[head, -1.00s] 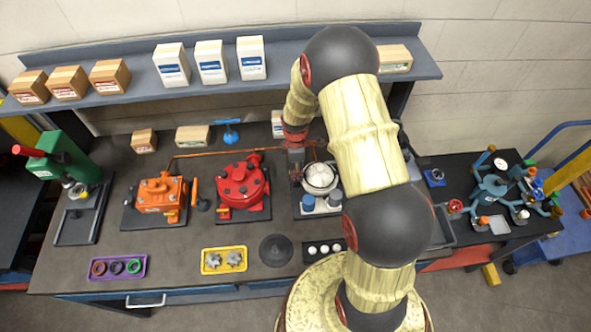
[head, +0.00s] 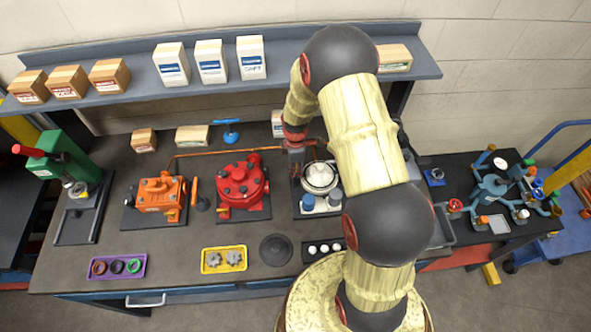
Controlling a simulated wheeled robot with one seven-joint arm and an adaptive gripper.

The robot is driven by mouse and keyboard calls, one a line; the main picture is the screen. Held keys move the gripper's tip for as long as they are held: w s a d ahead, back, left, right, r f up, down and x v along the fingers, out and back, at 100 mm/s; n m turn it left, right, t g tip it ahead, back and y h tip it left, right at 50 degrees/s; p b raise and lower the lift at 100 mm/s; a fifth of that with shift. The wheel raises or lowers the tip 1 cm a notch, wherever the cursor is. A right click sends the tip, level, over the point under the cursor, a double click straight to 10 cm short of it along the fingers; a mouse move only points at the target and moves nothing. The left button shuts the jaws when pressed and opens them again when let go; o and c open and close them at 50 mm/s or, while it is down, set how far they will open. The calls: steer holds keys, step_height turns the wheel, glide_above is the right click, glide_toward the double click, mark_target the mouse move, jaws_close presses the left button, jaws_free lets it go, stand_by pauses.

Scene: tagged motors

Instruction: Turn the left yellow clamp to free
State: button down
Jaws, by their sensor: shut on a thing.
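My gripper (head: 297,170) points down at the left side of a fixture with a round white-topped part (head: 319,176), at the middle right of the bench. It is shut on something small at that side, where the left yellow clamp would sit. The clamp itself is hidden by the fingers and too small to make out, so I cannot tell its angle. My arm covers the right side of the fixture, and no second clamp shows.
A yellow tray (head: 224,270) and a dark round pad (head: 277,250) lie in front. A copper-coloured pipe (head: 230,152) runs behind.

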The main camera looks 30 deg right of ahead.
stand_by(0.3)
steer(key=m+b, duration=0.2)
steer(key=m, duration=0.2)
steer(key=shift+f, duration=0.1)
steer(key=m+b, duration=0.1)
steer(key=m, duration=0.4)
steer(key=shift+b, duration=0.4)
steer(key=m+b, duration=0.1)
steer(key=m, duration=0.3)
steer(key=shift+m, duration=0.4)
steer(key=shift+m+b, duration=0.4)
steer(key=shift+m, duration=1.6)
steer(key=c, duration=1.8)
jaws_free()
